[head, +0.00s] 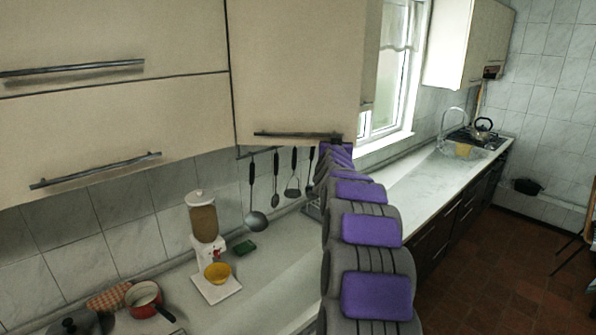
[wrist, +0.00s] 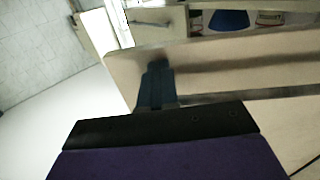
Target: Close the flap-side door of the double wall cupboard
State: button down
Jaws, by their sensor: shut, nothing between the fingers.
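The flap-side door (head: 295,70) of the double wall cupboard is a cream panel beside the flap fronts in the head view. Its bar handle (head: 292,134) runs along its lower edge. A narrow strip of cream panel (head: 371,55) shows just right of it. I cannot tell how far the door stands open. My gripper (head: 336,141) is at the door's lower right corner, by the handle's right end. In the wrist view my gripper (wrist: 155,84) is shut and empty, its dark fingers against or close to a cream panel (wrist: 215,70); contact is unclear.
Two flap fronts (head: 110,40) with bar handles are at left. Below, the counter (head: 262,285) holds a dispenser (head: 204,218), a yellow bowl (head: 217,272) and a red pot (head: 146,298). Utensils (head: 274,180) hang under the cupboard.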

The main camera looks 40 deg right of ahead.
jog(key=w+d, duration=0.1)
jog(key=w+d+b, duration=0.1)
jog(key=shift+w+t+y, duration=0.3)
jog(key=shift+w+y, duration=0.05)
jog(key=shift+y, duration=0.05)
jog(key=shift+b+x, duration=0.75)
jog(key=shift+b, duration=0.15)
jog(key=t+y+b, duration=0.1)
jog(key=b, duration=0.1)
jog(key=w+d+n+b, duration=0.1)
jog(key=b, duration=0.1)
jog(key=shift+w+d+r+n+t+y, duration=0.2)
jog(key=shift+d+n+t+y, duration=0.1)
jog(key=shift+d+t+y, duration=0.1)
jog(key=shift+s+n+b, duration=0.15)
jog(key=shift+n+b, duration=0.15)
jog(key=shift+b, duration=0.25)
jog(key=shift+n+y+p, duration=0.3)
jog(key=shift+y, duration=0.1)
